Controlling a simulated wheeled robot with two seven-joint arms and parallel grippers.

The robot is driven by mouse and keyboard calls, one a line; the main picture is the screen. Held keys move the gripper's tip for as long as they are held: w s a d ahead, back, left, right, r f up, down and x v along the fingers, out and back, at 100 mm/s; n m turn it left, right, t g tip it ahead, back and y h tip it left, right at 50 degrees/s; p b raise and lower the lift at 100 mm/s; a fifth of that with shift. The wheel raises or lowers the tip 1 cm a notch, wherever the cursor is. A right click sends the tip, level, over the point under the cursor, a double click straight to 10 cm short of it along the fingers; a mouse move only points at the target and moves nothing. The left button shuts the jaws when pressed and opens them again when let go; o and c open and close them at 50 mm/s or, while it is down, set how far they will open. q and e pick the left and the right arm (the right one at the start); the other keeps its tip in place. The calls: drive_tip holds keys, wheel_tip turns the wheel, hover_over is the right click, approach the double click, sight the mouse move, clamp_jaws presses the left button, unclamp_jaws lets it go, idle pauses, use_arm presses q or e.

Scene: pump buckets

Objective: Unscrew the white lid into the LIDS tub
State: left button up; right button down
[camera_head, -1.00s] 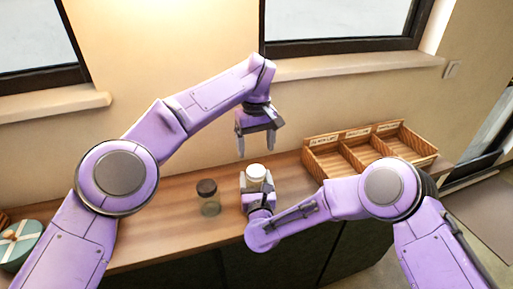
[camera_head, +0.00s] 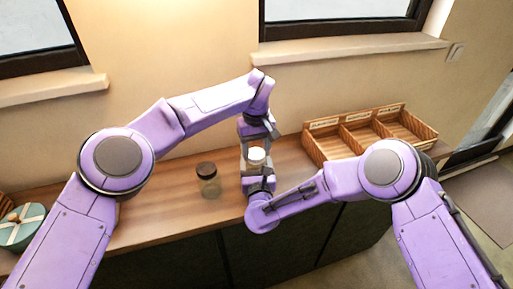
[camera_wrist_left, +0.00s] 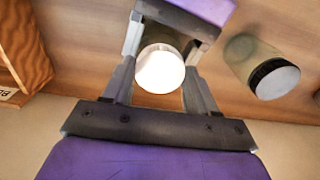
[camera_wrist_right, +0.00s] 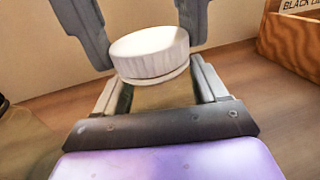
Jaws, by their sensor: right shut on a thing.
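A jar (camera_wrist_right: 160,97) with a white lid (camera_wrist_right: 150,50) stands upright on the counter. My right gripper (camera_head: 256,168) is shut on the jar's body, below the lid. My left gripper (camera_wrist_left: 160,82) points down from above. Its fingers stand on either side of the white lid, which also shows in the head view (camera_head: 256,156), and they look apart from it. A wooden bin (camera_head: 372,152) with labelled compartments stands at the right. Its head-view labels are too small to read; one label in the right wrist view begins "BLACK".
A dark-lidded glass jar (camera_head: 208,182) stands left of the held jar. A round teal box (camera_head: 22,230) with white bands is at the far left. The counter (camera_head: 165,215) is clear between them. The wall and window sill rise behind.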

use_arm(q)
drive_tip(key=shift+c, duration=0.8)
drive_tip(key=n, duration=2.7)
drive_tip(key=shift+s, duration=0.1)
drive_tip(key=n, duration=1.5)
drive_tip(key=shift+s, duration=0.1)
drive_tip(key=n, duration=1.2)
drive_tip(key=shift+r, duration=0.15)
